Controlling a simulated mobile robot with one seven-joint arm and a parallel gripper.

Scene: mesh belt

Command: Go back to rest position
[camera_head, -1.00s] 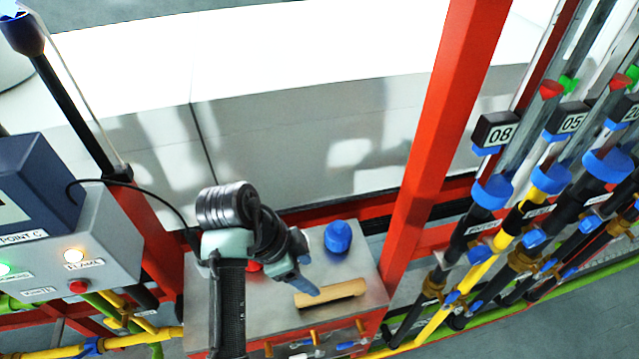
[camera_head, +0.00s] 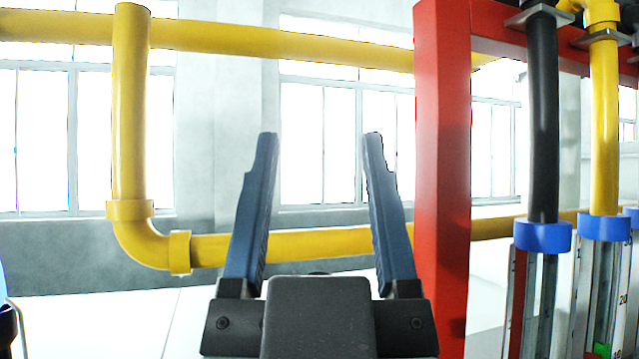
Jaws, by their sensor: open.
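My gripper (camera_head: 320,142) stands upright in the lower middle of the head view, close to the camera. Its two dark blue fingers point up and are spread apart. Nothing is between them except the background, so it is open and empty. The arm behind the gripper's dark body is hidden.
A yellow pipe (camera_head: 130,110) bends behind the fingers, and another yellow pipe (camera_head: 230,40) runs across the top. A red post (camera_head: 442,180) stands right of the gripper. Black (camera_head: 543,130) and yellow (camera_head: 604,130) tubes with blue collars stand further right. Windows (camera_head: 340,140) lie behind.

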